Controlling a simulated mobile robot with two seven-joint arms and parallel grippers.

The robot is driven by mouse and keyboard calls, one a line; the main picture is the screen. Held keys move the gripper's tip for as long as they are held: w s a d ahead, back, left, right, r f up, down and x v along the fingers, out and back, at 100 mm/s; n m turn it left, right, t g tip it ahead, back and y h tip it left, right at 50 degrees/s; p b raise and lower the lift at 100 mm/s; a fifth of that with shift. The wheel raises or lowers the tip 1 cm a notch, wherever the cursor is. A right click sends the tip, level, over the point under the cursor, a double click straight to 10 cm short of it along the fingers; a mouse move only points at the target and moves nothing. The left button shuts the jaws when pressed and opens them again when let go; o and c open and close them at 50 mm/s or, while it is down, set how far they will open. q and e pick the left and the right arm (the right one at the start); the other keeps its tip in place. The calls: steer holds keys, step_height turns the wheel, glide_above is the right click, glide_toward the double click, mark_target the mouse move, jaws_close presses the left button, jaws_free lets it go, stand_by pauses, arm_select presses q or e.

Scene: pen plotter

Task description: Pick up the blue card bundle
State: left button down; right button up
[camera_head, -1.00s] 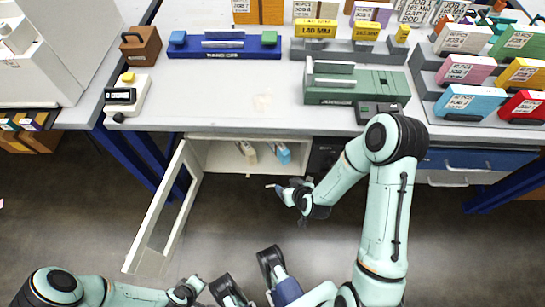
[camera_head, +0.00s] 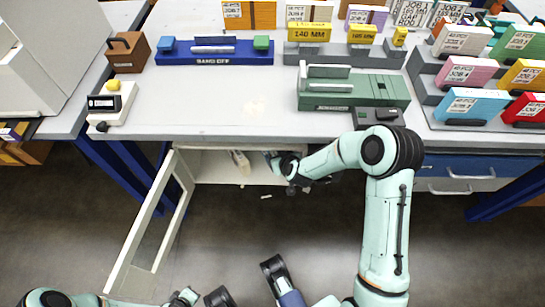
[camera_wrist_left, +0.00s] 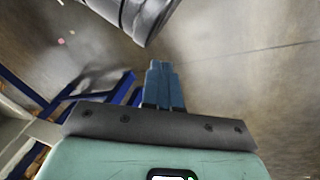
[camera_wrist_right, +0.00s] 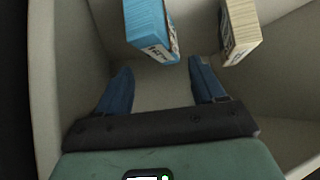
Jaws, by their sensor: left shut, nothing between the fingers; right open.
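The blue card bundle (camera_wrist_right: 150,28) stands in the open white cabinet under the table, ahead of my right gripper in the right wrist view. My right gripper (camera_wrist_right: 161,72) is open and empty, its fingertips spread a little short of the bundle, which lies roughly in line with the gap. In the head view my right gripper (camera_head: 274,160) reaches into the cabinet and largely hides the bundle. A beige card bundle (camera_wrist_right: 239,30) stands to the right of the blue one; it also shows in the head view (camera_head: 240,162). My left gripper (camera_wrist_left: 163,68) is shut and empty, away from the cabinet.
The cabinet door (camera_head: 150,222) hangs open at the left. The cabinet wall (camera_wrist_right: 60,60) is close to the left of my right gripper. The table front edge (camera_head: 230,138) overhangs the opening. A green machine (camera_head: 353,90) and a rack of coloured blocks (camera_head: 425,82) stand on top.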

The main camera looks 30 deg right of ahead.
mark_target(273, 152)
steer(key=b+x, duration=0.1)
steer(key=x, duration=0.3)
steer(key=shift+w, duration=0.15)
steer(key=shift+w+d+f, duration=0.1)
steer(key=shift+w+f, duration=0.25)
arm_select(q)
steer(key=shift+g, duration=0.6)
steer(key=s+f, duration=0.3)
steer(key=shift+a, duration=0.2)
arm_select(e)
jaws_close()
arm_select(q)
steer(key=shift+s+a, duration=0.1)
steer(key=shift+a, duration=0.05)
